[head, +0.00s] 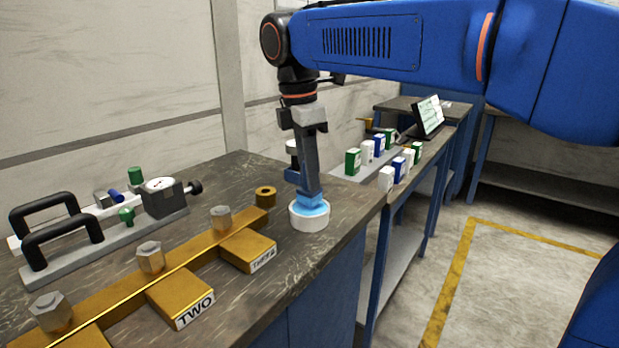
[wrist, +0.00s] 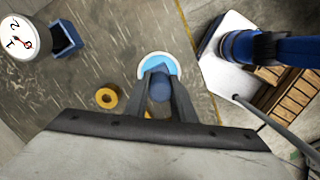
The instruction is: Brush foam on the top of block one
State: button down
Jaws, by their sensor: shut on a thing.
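My gripper (head: 311,192) points down over a round white dish (head: 309,222) of light blue foam (head: 312,207) near the table's right edge. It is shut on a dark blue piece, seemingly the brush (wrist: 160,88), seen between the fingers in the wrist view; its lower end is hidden. The dish shows just beyond the fingertips there (wrist: 158,57). Block one (head: 82,338) is cut off at the lower left corner. Block two (head: 180,298) and block three (head: 248,250) lie along the same brass bar (head: 190,258); their labels read TWO and THREE.
Several hex bolts (head: 150,257) stand up along the bar. A brass ring (head: 265,196) lies left of the dish, and a small blue box (wrist: 67,38) stands beyond it. A grey fixture with black handles (head: 62,238) is at the left. Small bottles (head: 353,161) stand on the far bench.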

jog(key=shift+r, duration=2.75)
jog(key=shift+s, duration=0.1)
